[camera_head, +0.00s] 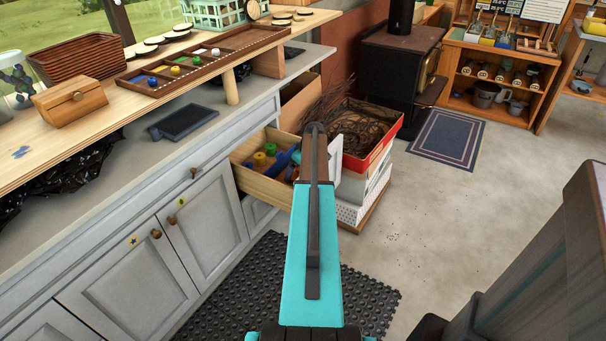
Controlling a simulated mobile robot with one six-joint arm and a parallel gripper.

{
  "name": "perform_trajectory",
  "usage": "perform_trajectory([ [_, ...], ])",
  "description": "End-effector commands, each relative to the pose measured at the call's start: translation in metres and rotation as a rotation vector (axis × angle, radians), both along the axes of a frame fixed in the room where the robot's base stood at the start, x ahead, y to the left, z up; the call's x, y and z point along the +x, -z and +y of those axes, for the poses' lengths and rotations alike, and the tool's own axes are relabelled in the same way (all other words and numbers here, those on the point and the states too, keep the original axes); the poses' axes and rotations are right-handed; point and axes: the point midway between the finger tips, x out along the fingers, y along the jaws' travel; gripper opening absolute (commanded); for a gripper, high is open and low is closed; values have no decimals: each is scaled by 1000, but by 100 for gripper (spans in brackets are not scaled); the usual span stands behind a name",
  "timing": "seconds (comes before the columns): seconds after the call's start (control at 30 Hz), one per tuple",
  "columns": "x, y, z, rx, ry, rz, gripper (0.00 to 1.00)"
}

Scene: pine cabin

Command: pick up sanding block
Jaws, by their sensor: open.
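I cannot make out a sanding block for certain. An open wooden drawer (262,184) juts out from the grey cabinet, with a blue item (283,159) and several small coloured pieces in it. My teal arm stretches up the middle of the view and covers the right part of the drawer. My gripper itself does not show; I see only arm links.
Stacked boxes (362,190) with a red-rimmed crate of twigs on top stand right of the drawer. A wooden shelf (215,65) over the counter holds a basket (76,60) and a small chest (70,101). Open floor (455,200) lies to the right.

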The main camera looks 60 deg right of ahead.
Motion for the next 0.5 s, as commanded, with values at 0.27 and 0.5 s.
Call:
perform_trajectory([
  [0.27,-1,0,0,-1,1,0,91],
  [0.5,-1,0,0,-1,1,0,88],
])
